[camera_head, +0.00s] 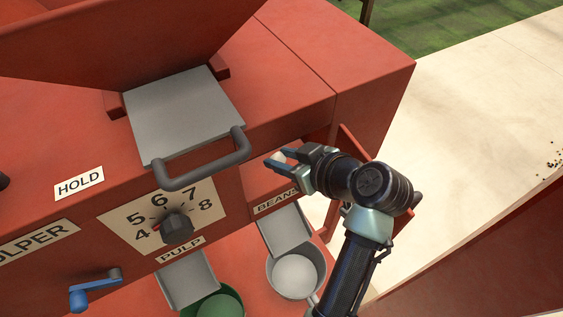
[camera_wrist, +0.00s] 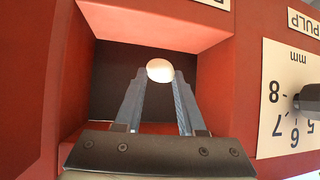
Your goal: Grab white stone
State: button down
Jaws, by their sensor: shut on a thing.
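The white stone (camera_wrist: 160,70) is small, smooth and rounded. In the wrist view it sits between the tips of my gripper (camera_wrist: 159,82), which is shut on it. Behind it is a dark recess with red walls in the red machine. In the head view my gripper (camera_head: 277,160) is at the machine's front, right of the grey handle and above the BEANS label. The stone (camera_head: 279,156) shows there only as a small pale patch at the fingertips, partly hidden by them.
The red pulper (camera_head: 290,60) has a grey plate with a dark handle (camera_head: 205,170) and a numbered dial (camera_head: 176,227). Below are the BEANS chute (camera_head: 285,230), a metal pot (camera_head: 296,275) and a green container (camera_head: 215,305).

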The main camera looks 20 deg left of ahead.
aim_at(283, 161)
notch_tip(283, 161, up, 4)
jog(key=shift+f+p, duration=0.2)
jog(key=shift+p, duration=0.1)
jog(key=s+d, duration=1.3)
jog(key=shift+s+d+f+p, duration=0.2)
jog(key=shift+s+d+p, duration=0.1)
jog(key=shift+p, duration=0.15)
